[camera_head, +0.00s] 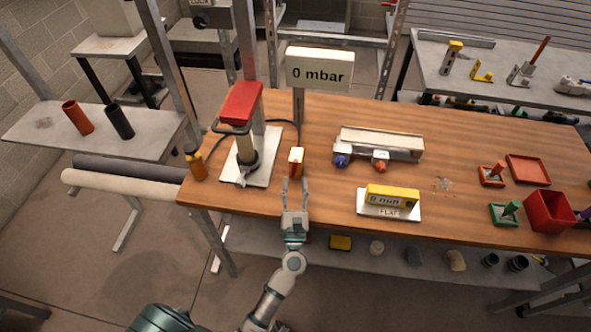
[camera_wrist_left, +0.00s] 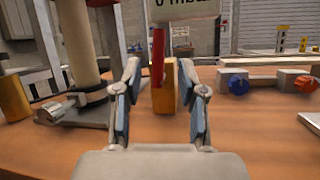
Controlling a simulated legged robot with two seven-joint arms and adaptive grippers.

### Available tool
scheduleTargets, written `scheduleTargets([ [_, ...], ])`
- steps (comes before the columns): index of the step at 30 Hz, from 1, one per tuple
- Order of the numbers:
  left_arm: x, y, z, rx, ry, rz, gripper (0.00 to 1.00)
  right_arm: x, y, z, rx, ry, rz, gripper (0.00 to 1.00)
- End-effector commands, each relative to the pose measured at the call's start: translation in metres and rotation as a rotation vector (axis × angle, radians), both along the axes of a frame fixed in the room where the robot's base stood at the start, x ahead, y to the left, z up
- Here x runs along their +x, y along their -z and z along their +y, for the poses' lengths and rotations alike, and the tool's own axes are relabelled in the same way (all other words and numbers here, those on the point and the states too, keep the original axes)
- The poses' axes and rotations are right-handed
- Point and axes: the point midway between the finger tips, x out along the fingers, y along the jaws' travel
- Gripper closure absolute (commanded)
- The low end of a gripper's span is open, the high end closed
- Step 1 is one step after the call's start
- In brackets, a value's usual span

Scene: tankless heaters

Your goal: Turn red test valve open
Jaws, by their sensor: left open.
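A small yellow-orange block with a red lever (camera_head: 296,157) stands on the wooden table below the "0 mbar" sign. In the left wrist view the red lever (camera_wrist_left: 158,57) stands upright in front of the yellow block (camera_wrist_left: 169,88). My left gripper (camera_head: 296,183) is open at the table's front edge, pointing at this block. Its two fingers show on either side of the lever in the wrist view; I see no clear contact. A red knob (camera_head: 380,159) and a blue knob (camera_head: 341,160) sit on a grey manifold (camera_head: 385,143) to the right. My right gripper is not in view.
A stand with a red top (camera_head: 241,103) and a pale base is left of the block. The "0 mbar" sign (camera_head: 319,69) rises behind it. A yellow level (camera_head: 392,195) on a white "FLAT" plate lies right, near the front edge. Bare wood lies between.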

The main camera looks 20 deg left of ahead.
Motion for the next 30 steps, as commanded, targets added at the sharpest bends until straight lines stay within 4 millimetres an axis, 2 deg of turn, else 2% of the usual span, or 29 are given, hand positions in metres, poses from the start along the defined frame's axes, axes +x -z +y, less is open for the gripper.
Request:
scheduleTargets([
  [3, -0.022, 0.012, -0.010, 0.001, 0.002, 0.004, 0.59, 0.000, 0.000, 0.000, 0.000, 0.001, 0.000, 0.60],
  [10, -0.046, 0.024, -0.022, 0.001, 0.002, 0.003, 0.59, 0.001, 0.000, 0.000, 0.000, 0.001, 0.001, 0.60],
  [30, -0.049, 0.025, -0.026, 0.024, 0.009, 0.009, 0.59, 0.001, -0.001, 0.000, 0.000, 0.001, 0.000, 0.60],
])
